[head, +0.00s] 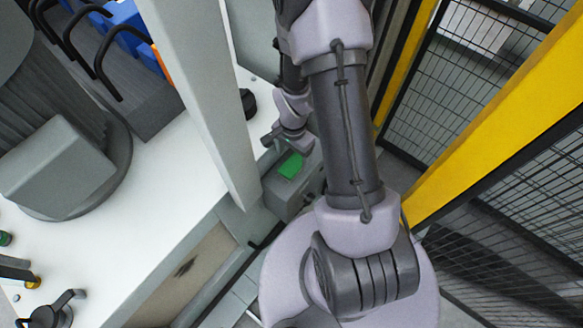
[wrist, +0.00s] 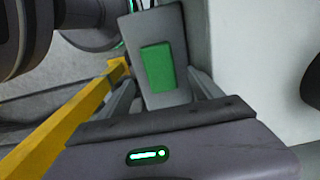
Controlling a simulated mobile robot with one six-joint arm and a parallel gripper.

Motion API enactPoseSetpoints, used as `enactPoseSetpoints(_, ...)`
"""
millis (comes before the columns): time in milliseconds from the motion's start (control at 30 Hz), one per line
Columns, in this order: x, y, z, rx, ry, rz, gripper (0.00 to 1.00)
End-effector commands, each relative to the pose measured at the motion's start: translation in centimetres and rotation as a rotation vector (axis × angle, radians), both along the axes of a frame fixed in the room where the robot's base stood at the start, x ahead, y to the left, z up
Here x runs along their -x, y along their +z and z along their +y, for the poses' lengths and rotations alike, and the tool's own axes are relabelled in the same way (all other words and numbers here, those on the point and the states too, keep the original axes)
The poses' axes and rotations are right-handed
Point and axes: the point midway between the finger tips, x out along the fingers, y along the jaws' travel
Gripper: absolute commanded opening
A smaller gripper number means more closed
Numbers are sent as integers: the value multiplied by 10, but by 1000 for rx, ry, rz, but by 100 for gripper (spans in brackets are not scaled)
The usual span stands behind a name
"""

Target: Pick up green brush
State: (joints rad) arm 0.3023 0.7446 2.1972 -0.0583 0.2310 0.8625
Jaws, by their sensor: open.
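The green brush (head: 291,166) looks like a small plain green block. It lies on top of a grey box (head: 283,200) beside the pale post, below the end of my arm in the head view. In the wrist view the brush (wrist: 157,67) shows whole on the narrow grey top of the box (wrist: 137,24). My gripper (wrist: 163,82) is open and empty, with a grey finger to each side of the box top in that picture. In the head view my gripper (head: 273,138) is small and partly hidden by my wrist, close to the brush.
A pale upright post (head: 205,90) stands left of the box. A yellow-framed mesh fence (head: 500,140) is on the right. A white table (head: 110,225) with grey machinery lies left. A yellow bar (wrist: 60,130) crosses the left of the wrist view.

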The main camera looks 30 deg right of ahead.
Motion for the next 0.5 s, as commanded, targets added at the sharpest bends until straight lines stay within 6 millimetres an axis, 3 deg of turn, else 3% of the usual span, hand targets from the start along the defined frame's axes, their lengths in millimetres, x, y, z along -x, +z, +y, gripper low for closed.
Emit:
enactPoseSetpoints(300, 1, -53, 1, -1, 0, 1, 75)
enactPoseSetpoints(500, 0, -53, 1, 0, 0, -1, 75)
